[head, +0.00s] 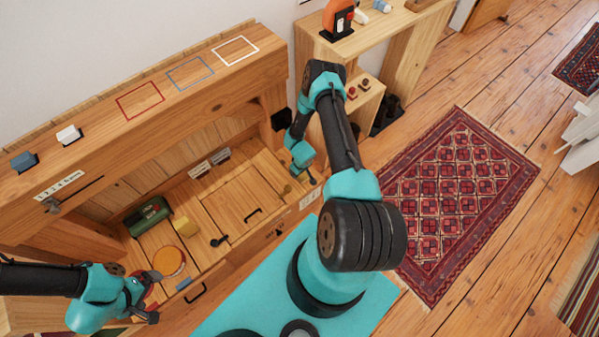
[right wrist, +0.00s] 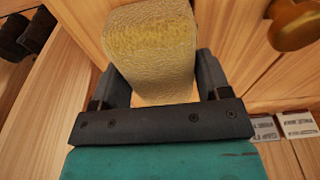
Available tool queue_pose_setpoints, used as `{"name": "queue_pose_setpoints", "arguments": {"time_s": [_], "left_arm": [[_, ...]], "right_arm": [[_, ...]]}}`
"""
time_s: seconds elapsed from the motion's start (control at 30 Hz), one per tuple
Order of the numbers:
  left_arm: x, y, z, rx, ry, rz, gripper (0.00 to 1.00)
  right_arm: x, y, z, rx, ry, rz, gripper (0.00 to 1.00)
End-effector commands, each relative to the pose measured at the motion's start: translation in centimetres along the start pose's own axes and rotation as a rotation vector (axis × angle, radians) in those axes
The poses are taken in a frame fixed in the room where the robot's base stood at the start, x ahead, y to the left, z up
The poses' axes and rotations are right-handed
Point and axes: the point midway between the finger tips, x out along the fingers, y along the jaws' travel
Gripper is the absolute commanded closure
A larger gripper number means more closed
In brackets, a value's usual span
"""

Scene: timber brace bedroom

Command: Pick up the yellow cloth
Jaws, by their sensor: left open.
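The yellow cloth (right wrist: 152,45) is a thick, folded, textured block in the right wrist view. My right gripper (right wrist: 163,85) has a finger along each side of it and appears shut on it; the contact is partly hidden. In the head view my right gripper (head: 301,168) is low over the right end of the wooden desk, and the cloth hardly shows there. My left gripper (head: 150,296) is open at the desk's left front, beside a round orange-topped item (head: 169,262).
A brass knob (right wrist: 294,24) is close right of the cloth. An upper ledge (head: 130,127) carries coloured square outlines. A shelf unit (head: 400,30) stands behind the right arm.

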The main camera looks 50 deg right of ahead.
Motion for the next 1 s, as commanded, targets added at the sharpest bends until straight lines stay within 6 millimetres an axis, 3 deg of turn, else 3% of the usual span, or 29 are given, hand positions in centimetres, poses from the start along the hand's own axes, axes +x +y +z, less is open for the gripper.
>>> {"name": "queue_pose_setpoints", "arguments": {"time_s": [0.3,0.67,0.87,1.0], "left_arm": [[0.0,0.0,0.0,0.0,0.0,0.0,0.05],[0.0,0.0,0.0,0.0,0.0,0.0,0.05],[0.0,0.0,0.0,0.0,0.0,0.0,0.05],[0.0,0.0,0.0,0.0,0.0,0.0,0.05]], "right_arm": [[0.0,0.0,0.0,0.0,0.0,0.0,0.59],[-0.5,0.0,-0.1,-0.001,0.0,0.0,0.59],[-2.6,0.0,-0.5,0.0,0.001,0.0,0.59],[-5.1,0.1,-0.9,-0.001,0.002,0.001,0.59]]}}
